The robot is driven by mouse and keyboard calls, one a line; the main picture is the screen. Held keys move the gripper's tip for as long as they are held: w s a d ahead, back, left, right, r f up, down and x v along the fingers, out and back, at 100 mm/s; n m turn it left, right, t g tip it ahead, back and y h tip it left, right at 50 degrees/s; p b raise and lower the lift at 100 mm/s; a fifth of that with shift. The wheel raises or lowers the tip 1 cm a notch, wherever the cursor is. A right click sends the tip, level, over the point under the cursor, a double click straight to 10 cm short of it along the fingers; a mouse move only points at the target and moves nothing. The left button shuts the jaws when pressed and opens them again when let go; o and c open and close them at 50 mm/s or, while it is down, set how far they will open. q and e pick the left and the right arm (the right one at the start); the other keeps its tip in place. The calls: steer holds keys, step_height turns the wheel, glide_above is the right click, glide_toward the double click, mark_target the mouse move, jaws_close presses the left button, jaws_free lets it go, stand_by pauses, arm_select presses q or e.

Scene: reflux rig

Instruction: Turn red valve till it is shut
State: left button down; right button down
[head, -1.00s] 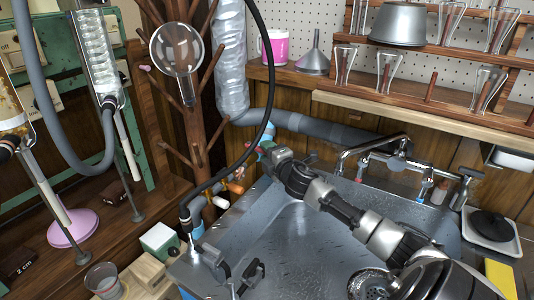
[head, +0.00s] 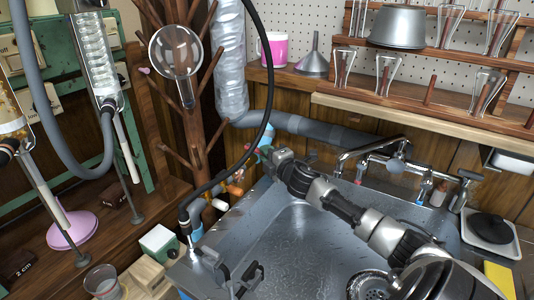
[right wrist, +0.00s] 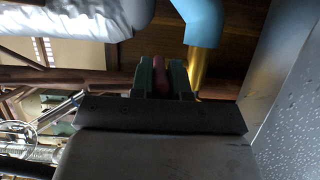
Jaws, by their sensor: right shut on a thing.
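The red valve (right wrist: 159,76) shows in the right wrist view as a dark red handle between the two green fingers of my right gripper (right wrist: 160,84). The fingers are closed on it, one on each side. In the head view my right gripper (head: 268,156) reaches over the back left of the sink to the pipe fittings by the wall. There its fingers mostly hide the red handle, and I cannot tell the valve's angle.
A light blue pipe with a brass part (right wrist: 197,70) is close beside the fingers. An orange-handled fitting (head: 235,189) sits just below in the head view. A black hose (head: 270,100) loops nearby.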

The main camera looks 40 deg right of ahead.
steer(key=shift+d+n+y, duration=0.15)
steer(key=shift+n+y, duration=0.25)
steer(key=shift+y, duration=0.1)
arm_select(q)
steer(key=shift+s+d+f, duration=0.15)
steer(key=shift+s+f, duration=0.15)
steer(key=shift+f, duration=0.25)
arm_select(e)
steer(key=c, duration=1.1)
jaws_free()
steer(key=shift+d, duration=0.15)
